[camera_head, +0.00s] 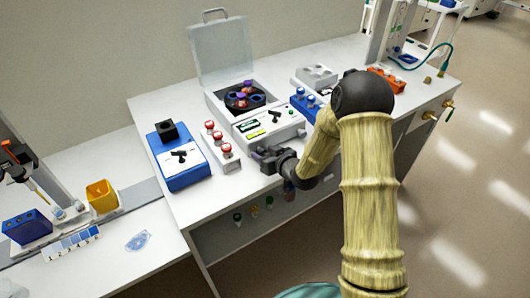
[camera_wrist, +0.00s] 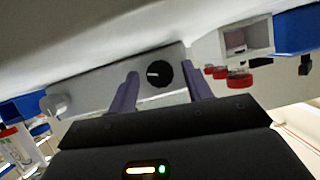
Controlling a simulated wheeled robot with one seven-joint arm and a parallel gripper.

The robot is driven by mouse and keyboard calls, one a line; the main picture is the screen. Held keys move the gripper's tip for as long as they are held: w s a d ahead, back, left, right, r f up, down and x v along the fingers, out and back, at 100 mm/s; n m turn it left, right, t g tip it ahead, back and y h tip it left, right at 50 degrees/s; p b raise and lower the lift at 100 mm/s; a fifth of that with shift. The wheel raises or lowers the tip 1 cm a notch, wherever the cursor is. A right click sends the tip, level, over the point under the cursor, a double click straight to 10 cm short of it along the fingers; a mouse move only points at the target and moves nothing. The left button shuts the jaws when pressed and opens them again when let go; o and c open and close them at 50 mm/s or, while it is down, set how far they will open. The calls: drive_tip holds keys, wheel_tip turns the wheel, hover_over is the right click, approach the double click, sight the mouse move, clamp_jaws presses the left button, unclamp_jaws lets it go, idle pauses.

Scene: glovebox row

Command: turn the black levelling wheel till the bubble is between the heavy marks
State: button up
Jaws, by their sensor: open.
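The black wheel (camera_wrist: 159,74), round with a white pointer line, sits on the grey front face of the white instrument in the wrist view. My gripper (camera_wrist: 163,82) is open, one purple finger on each side of the wheel in that view. I cannot tell whether the fingers reach around it or stay short of it. In the head view my gripper (camera_head: 268,160) is at the front edge of the white instrument (camera_head: 284,122) and the wheel is hidden. A small yellow-green strip (camera_head: 255,134) lies on the instrument's top; no bubble or heavy marks can be made out.
A red-capped bottle row (camera_head: 218,139) and a blue instrument (camera_head: 178,157) stand left of the white one. A blue rack (camera_head: 304,103) stands to the right. A grey knob (camera_wrist: 55,104) is left of the wheel.

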drive_tip(key=c, duration=1)
drive_tip(key=shift+w+m+g+y+p, duration=0.1)
drive_tip(key=shift+m+g+y+p, duration=0.4)
drive_tip(key=shift+m, duration=0.6)
drive_tip(key=o, duration=1)
drive_tip(key=shift+d, duration=0.1)
drive_tip(key=b+v, duration=0.2)
drive_tip(key=v, duration=1.5)
drive_tip(key=shift+d+f, duration=0.15)
drive_tip(key=shift+f, duration=0.1)
